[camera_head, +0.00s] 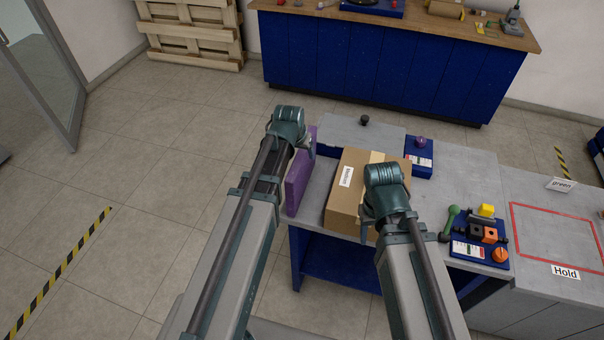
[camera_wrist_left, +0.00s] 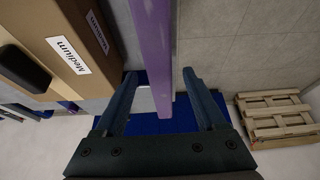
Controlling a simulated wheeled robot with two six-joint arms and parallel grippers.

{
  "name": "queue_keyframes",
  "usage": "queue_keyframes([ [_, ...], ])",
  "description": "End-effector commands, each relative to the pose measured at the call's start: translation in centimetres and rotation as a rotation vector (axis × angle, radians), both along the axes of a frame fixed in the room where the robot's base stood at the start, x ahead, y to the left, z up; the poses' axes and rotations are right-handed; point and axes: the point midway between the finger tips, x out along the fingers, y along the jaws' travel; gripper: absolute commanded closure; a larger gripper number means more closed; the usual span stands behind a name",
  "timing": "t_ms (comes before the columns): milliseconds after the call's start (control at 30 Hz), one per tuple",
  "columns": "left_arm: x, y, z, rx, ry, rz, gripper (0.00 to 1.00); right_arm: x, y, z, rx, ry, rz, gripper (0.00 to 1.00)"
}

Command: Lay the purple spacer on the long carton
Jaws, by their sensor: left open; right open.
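The purple spacer (camera_head: 297,184) is a thin slab standing on edge at the left end of the grey worktop. In the left wrist view the spacer (camera_wrist_left: 152,40) runs between the two fingers of my left gripper (camera_wrist_left: 160,75), with a gap on each side. In the head view my left gripper (camera_head: 308,143) is at the spacer's far upper part, open. A brown carton (camera_head: 342,207) with a "Medium" label stands to the right of the spacer; it also shows in the left wrist view (camera_wrist_left: 40,30). My right gripper (camera_head: 368,218) is open by the carton's near right side, its fingers mostly hidden by its wrist.
A grey flat surface with a black knob (camera_head: 364,120) lies behind the carton. A blue tray (camera_head: 480,250) with coloured blocks is at the right, beside a red outlined area (camera_head: 560,237) marked "Hold". A wooden pallet (camera_head: 190,30) stands at the back.

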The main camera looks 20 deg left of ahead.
Motion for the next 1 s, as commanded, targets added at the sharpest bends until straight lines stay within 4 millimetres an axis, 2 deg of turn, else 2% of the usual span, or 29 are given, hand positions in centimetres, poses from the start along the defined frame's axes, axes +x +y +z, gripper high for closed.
queue_keyframes([
  [33, 0.4, 0.0, -1.2, 0.0, 0.0, 0.0, 0.28, 0.0, 0.0, -1.2, 0.0, 0.0, 0.001, 0.5],
  [233, 1.4, 0.0, -3.5, 0.0, 0.0, 0.0, 0.28, 0.0, 0.0, -3.5, 0.0, 0.0, 0.0, 0.5],
  [567, 1.6, -0.1, -3.6, 0.0, 0.0, 0.0, 0.29, 0.0, 0.0, -3.6, 0.0, 0.0, 0.0, 0.5],
  [900, 1.6, -0.1, -3.6, 0.0, 0.0, 0.0, 0.91, 0.0, 0.0, -3.6, 0.0, 0.0, 0.0, 0.5],
  [967, 1.6, -0.1, -3.6, 0.0, 0.0, 0.0, 1.0, 0.0, 0.0, -3.6, 0.0, 0.0, 0.0, 0.5],
  [1000, 1.6, -0.1, -3.6, 0.0, 0.0, 0.0, 1.0, 0.0, 0.0, -3.6, 0.0, 0.0, 0.0, 0.5],
])
